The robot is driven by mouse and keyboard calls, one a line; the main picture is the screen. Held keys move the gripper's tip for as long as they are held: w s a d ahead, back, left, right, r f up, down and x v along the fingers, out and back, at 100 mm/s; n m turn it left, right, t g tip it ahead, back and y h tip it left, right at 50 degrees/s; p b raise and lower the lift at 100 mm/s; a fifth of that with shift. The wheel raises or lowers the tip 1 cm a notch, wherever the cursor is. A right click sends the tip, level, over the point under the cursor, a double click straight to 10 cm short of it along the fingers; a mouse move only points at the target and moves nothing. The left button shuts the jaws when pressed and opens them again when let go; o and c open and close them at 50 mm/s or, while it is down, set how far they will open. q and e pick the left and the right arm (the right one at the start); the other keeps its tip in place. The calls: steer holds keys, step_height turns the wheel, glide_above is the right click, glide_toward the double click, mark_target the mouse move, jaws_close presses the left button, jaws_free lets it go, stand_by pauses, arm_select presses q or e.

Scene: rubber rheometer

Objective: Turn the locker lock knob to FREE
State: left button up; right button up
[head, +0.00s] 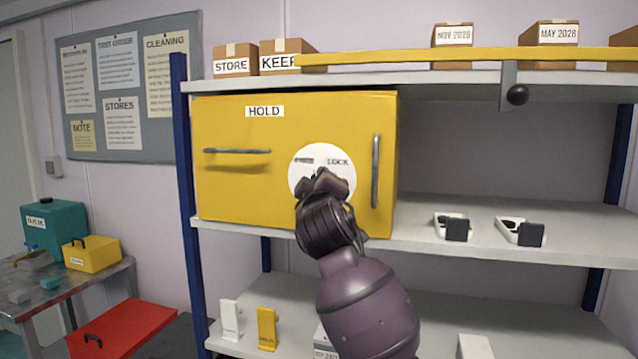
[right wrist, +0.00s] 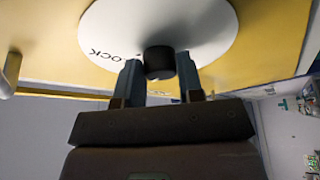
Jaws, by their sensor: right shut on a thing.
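The yellow locker (head: 230,180) with a HOLD label stands on the shelf. Its white round lock dial (head: 300,165) shows the word LOCK at its upper right; the other label on it is partly hidden. My right gripper (head: 325,180) is in front of the dial and covers the knob in the head view. In the right wrist view, the black knob (right wrist: 159,62) sits between the two fingers of my right gripper (right wrist: 158,80), which is shut on it. The knob's pointing direction cannot be told. My left gripper is not in view.
A vertical handle (head: 376,170) is right of the dial and a horizontal handle (head: 237,151) is left of it. A yellow bar (head: 420,56) with a black ball knob (head: 517,95) runs along the upper shelf. Two small white-and-black devices (head: 455,227) sit on the shelf at right.

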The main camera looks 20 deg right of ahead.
steer(key=shift+r+n+g+y, duration=0.15)
steer(key=shift+n+g+y, duration=0.35)
steer(key=shift+n, duration=1.35)
steer(key=shift+r+n+g+y, duration=0.1)
steer(key=shift+n+g+y, duration=0.35)
steer(key=shift+n, duration=1.4)
steer(key=o, duration=0.9)
steer(key=shift+s, duration=0.1)
steer(key=s, duration=0.3)
steer(key=s+a+b, duration=0.1)
steer(key=s, duration=0.3)
steer(key=s+a+b, duration=0.1)
steer(key=s, duration=0.2)
steer(key=shift+s, duration=0.25)
steer(key=shift+r, duration=0.1)
